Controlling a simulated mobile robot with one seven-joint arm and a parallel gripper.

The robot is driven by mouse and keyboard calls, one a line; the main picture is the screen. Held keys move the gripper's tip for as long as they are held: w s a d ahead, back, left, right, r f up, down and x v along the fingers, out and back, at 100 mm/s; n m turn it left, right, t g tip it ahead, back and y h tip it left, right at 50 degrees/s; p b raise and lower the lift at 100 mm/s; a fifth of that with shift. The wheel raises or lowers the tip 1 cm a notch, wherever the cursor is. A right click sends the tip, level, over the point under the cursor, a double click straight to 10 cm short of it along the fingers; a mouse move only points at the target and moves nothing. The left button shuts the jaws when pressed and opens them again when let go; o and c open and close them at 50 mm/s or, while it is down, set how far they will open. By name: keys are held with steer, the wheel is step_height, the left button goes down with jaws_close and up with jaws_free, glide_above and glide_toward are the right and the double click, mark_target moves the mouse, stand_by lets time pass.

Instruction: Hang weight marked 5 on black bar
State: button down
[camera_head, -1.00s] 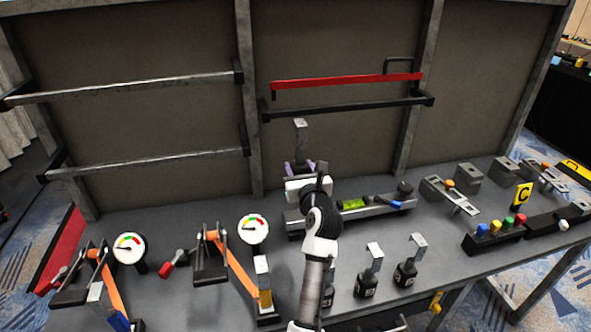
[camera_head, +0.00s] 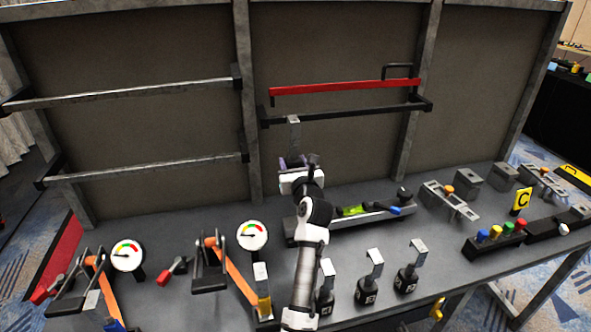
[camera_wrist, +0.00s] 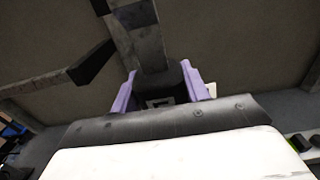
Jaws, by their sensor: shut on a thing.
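The black bar (camera_head: 350,112) runs across the right back panel, below a red bar. My gripper (camera_head: 296,162) is in front of the panel, below the black bar's left end, with its purple fingers shut on a weight. The weight's flat metal hook (camera_head: 294,132) stands upright above the fingers, its top close to the bar's left end; I cannot tell whether they touch. In the wrist view, my gripper (camera_wrist: 160,95) holds the weight's dark body between the fingers, and the hook (camera_wrist: 145,45) rises from it. The held weight's number is hidden.
Several black weights with hooks stand at the front of the table, such as one right of my arm (camera_head: 367,288). The red bar (camera_head: 345,86) is just above the black bar. Grey rails (camera_head: 150,165) cross the left panel. Dial gauges (camera_head: 252,235) stand at left.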

steer(key=f+b+x, duration=0.2)
steer(key=b+x, duration=0.4)
steer(key=x, duration=0.3)
steer(key=shift+w+b, duration=0.25)
steer(key=shift+b, duration=0.15)
stand_by(0.6)
stand_by(0.4)
